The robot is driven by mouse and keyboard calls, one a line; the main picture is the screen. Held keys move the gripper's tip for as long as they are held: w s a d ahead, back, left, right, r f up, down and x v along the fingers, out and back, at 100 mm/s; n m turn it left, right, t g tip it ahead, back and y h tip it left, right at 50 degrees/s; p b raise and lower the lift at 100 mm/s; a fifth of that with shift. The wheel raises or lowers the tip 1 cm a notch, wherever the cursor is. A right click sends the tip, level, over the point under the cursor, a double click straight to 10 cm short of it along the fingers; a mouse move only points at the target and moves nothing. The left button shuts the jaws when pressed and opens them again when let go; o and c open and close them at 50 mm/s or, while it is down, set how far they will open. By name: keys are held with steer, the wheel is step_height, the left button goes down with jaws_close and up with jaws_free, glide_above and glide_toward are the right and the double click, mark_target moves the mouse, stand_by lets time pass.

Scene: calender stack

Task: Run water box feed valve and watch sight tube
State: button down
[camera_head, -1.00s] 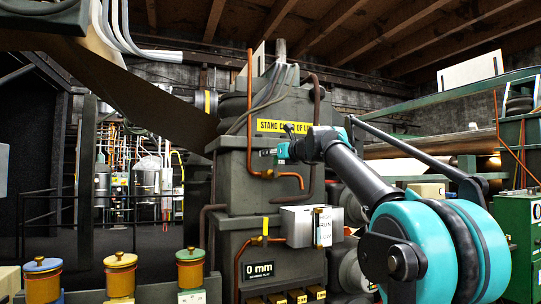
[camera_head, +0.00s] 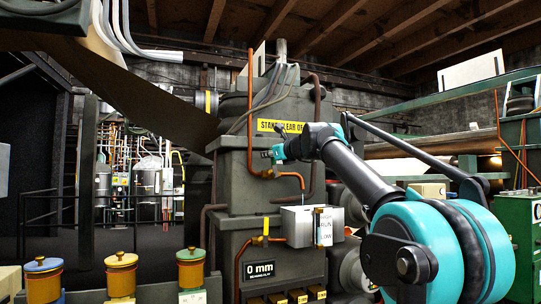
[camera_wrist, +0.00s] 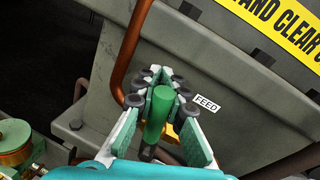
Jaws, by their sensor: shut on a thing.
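My gripper (camera_wrist: 160,82) is shut on the green handle (camera_wrist: 158,112) of the feed valve, beside a white FEED label (camera_wrist: 206,102). In the head view my gripper (camera_head: 266,154) is at the copper feed pipe (camera_head: 290,176) on the grey machine column; the handle is hidden or too small there. The steel water box (camera_head: 297,226) is below the pipe's outlet. A thin bluish line, seemingly water, runs from the outlet to the box. The sight tube (camera_head: 323,228) stands at the box's right, marked HIGH, RUN and LOW; its level is too small to read.
A second pipe with a yellow handle (camera_head: 265,229) is left of the box. A yellow warning sign (camera_head: 284,127) is above my gripper. Several lidded pots (camera_head: 121,272) stand at the lower left. A copper pipe (camera_wrist: 130,50) rises close to my fingers.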

steer(key=shift+s+a+f+n, duration=0.2)
steer(key=shift+a+n, duration=0.15)
steer(key=shift+n, duration=0.25)
steer(key=shift+s+a+f+n, duration=0.15)
steer(key=shift+a+n, duration=0.2)
steer(key=shift+n, duration=0.25)
steer(key=shift+w, duration=0.1)
steer(key=c, duration=1.6)
jaws_free()
steer(key=v, duration=1.2)
steer(key=shift+r, duration=0.15)
stand_by(3.3)
